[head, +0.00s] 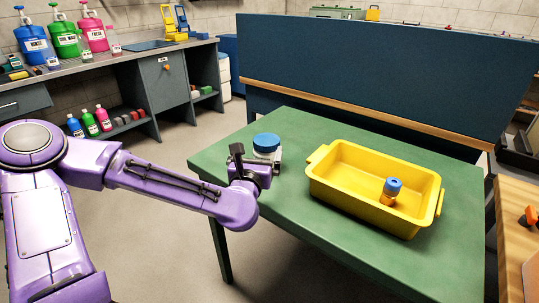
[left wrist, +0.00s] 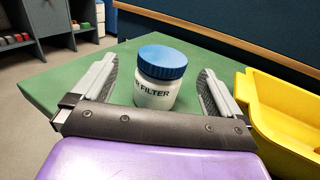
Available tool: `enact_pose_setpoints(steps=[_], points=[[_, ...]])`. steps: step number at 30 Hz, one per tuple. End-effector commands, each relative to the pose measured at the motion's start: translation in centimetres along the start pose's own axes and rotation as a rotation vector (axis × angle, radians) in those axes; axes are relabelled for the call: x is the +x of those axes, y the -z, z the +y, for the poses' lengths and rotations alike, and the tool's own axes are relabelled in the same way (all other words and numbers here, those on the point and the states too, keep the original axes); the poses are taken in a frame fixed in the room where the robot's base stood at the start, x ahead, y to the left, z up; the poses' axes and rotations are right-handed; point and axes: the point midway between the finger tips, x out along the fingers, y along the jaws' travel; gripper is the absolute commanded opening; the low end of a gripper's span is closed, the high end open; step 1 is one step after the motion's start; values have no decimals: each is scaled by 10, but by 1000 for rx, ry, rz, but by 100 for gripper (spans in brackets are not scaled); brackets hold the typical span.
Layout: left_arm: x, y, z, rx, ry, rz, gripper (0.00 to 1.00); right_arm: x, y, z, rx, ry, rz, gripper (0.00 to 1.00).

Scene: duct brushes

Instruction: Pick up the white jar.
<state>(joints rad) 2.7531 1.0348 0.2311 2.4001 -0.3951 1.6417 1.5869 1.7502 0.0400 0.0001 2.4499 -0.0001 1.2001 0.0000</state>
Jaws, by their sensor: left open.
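In the head view the jar (head: 266,148) is at the table's left side, partly hidden behind my gripper. My left gripper (left wrist: 160,92) is open, with one finger to each side of the jar and a visible gap on both sides. In the head view the left gripper (head: 254,165) reaches over the table's left edge, just in front of the jar. My right gripper is not in view.
A yellow tub (head: 330,187) stands right of the jar, holding a small orange bottle with a blue cap (head: 391,191). The green table (head: 300,215) is clear in front of the tub. A dark blue partition (head: 380,80) rises behind the table.

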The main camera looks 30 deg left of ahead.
Motion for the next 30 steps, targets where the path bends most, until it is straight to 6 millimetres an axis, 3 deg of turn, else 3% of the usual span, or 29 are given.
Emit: enact_pose_setpoints(steps=[13, 22, 28, 30], points=[[70, 6, -4, 5, 8, 2, 100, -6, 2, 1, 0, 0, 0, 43], [78, 7, -3, 3, 8, 1, 100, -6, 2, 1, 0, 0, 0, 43], [78, 6, -3, 3, 7, 1, 35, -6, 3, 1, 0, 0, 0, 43], [78, 6, -3, 3, 7, 0, 31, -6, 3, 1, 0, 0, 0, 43]])
